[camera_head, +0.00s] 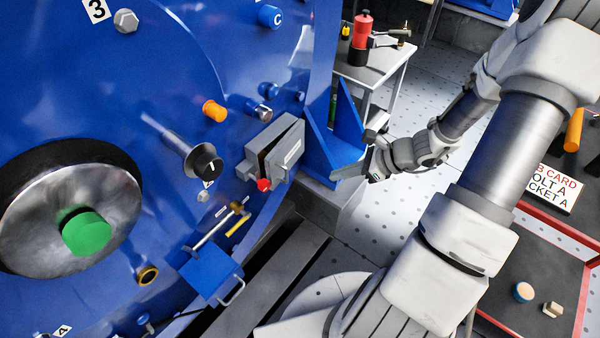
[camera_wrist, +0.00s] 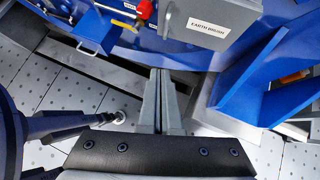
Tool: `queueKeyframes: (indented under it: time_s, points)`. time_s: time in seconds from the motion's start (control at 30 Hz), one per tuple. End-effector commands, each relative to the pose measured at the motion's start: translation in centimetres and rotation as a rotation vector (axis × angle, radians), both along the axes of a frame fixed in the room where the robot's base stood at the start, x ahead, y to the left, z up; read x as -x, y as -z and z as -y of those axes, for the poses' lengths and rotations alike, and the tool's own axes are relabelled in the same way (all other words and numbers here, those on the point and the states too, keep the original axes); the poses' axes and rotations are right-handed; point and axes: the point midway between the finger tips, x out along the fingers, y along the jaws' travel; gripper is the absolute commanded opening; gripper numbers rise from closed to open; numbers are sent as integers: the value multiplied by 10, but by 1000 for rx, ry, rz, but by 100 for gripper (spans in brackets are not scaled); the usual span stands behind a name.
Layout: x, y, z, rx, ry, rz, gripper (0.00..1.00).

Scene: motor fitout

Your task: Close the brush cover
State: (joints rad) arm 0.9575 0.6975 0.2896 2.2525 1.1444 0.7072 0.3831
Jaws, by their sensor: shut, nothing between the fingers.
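The grey brush box (camera_head: 257,155) is mounted on the blue motor face, with a red knob (camera_head: 263,185) at its lower end. Its grey cover (camera_head: 288,153) stands ajar, with a dark gap between it and the box. In the wrist view the cover (camera_wrist: 222,12) carries a label that reads "EARTH BRUSH". My gripper (camera_head: 336,178) is shut and empty, to the right of the cover and apart from it. In the wrist view the closed fingers (camera_wrist: 160,72) point up toward the cover's lower left part. The cover's hinge cannot be made out.
A blue bracket (camera_head: 335,145) stands right beside the box, close to my gripper. A blue box with a wire handle (camera_head: 212,272) sticks out lower left. Perforated floor (camera_head: 400,215) lies open to the right.

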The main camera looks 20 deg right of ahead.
Motion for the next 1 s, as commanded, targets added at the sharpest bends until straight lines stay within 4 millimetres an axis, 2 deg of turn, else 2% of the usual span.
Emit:
queueKeyframes:
  time_s: [0.1, 0.23, 0.67, 0.8, 1.0]
  points:
    - [-2, 1, 5, -1, 13, 14, 0]
    - [-7, 10, -3, -2, 12, 15, 0]
    - [-44, 71, -57, -3, 11, 13, 0]
    - [-57, 67, -74, -2, 11, 15, 0]
    - [-66, 67, -86, 0, 13, 15, 0]
